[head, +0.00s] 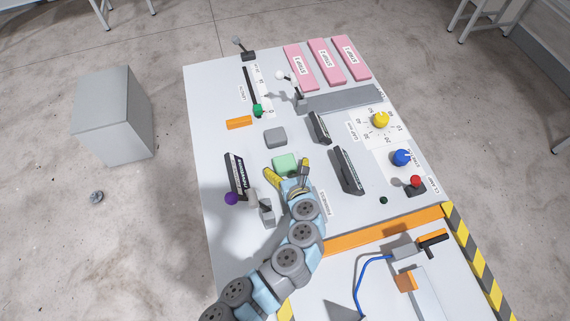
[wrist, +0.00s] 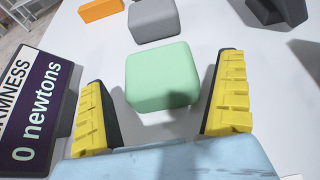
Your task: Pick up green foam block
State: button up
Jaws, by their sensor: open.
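The green foam block (head: 285,163) is a pale mint block with rounded edges, lying on the white table (head: 225,95). In the wrist view the green foam block (wrist: 162,76) sits just beyond and between my fingertips. My gripper (head: 288,174) has two yellow ribbed fingers, spread wide. In the wrist view my gripper (wrist: 165,85) is open and empty, its fingers on either side of the near part of the block, with gaps visible. The lower edge of the block is partly hidden by my arm in the head view.
A grey block (head: 275,137) lies just behind the green one, with an orange block (head: 239,122) farther left. A firmness display (head: 235,174) stands to the left. Dark upright panels (head: 348,171) stand to the right. A purple-knobbed lever (head: 232,198) is near my arm.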

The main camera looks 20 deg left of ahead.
aim_at(287, 166)
jog(key=shift+f, duration=0.1)
jog(key=c, duration=0.7)
jog(key=shift+a, duration=0.1)
notch_tip(287, 166, up, 10)
jog(key=shift+r+p, duration=0.1)
jog(key=shift+p, duration=0.8)
